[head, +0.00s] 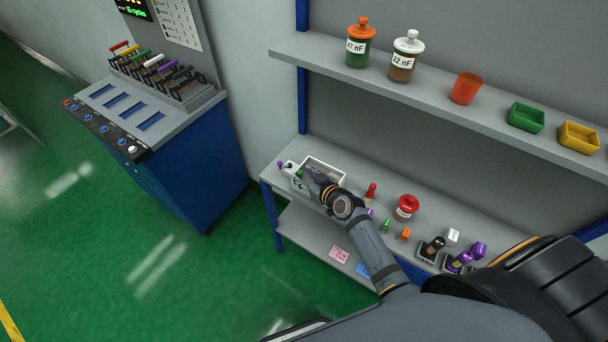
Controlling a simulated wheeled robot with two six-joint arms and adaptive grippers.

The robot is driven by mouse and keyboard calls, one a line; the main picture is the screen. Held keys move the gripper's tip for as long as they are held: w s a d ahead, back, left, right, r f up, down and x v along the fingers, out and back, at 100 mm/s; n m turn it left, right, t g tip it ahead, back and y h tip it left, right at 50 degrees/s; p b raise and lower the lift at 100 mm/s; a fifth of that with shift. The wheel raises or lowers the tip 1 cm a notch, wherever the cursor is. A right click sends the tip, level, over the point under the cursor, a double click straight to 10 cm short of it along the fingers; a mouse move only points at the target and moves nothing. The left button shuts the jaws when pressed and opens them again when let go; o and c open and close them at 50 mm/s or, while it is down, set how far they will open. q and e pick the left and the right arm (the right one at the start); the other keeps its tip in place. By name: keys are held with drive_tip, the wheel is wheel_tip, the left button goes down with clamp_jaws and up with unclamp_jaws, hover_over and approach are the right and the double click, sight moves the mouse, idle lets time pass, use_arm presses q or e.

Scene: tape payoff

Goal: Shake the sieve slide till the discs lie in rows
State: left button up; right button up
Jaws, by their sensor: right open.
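A white-rimmed box (338,175) sits at the left end of the grey workbench and may be the sieve slide. Its inside is partly hidden by my right gripper (314,181), which is over its near left side. The gripper is open. I cannot tell whether its fingers touch the box. A small green piece (299,172) shows beside the fingers. The discs are too small or hidden to make out. My left gripper is not in view.
On the bench (385,183) stand a red peg-like piece (371,190), a red-lidded jar (406,208) and several small coloured parts. The shelf (440,93) above holds labelled jars, an orange cup (465,88) and bins. A blue cabinet (195,165) with coloured handles stands left across green floor.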

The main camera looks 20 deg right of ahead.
clamp_jaws()
idle(0.4)
drive_tip(key=s+d, duration=0.1)
drive_tip(key=s, duration=0.1)
drive_tip(key=s+d+b, duration=0.1)
drive_tip(key=d, duration=0.1)
drive_tip(key=shift+s+f+b, duration=0.2)
drive_tip(key=shift+s+b, duration=0.1)
drive_tip(key=shift+s, duration=0.05)
drive_tip(key=shift+s+d+r, duration=0.1)
drive_tip(key=shift+s+d, duration=0.1)
drive_tip(key=shift+s, duration=0.05)
drive_tip(key=shift+a, duration=0.1)
unclamp_jaws()
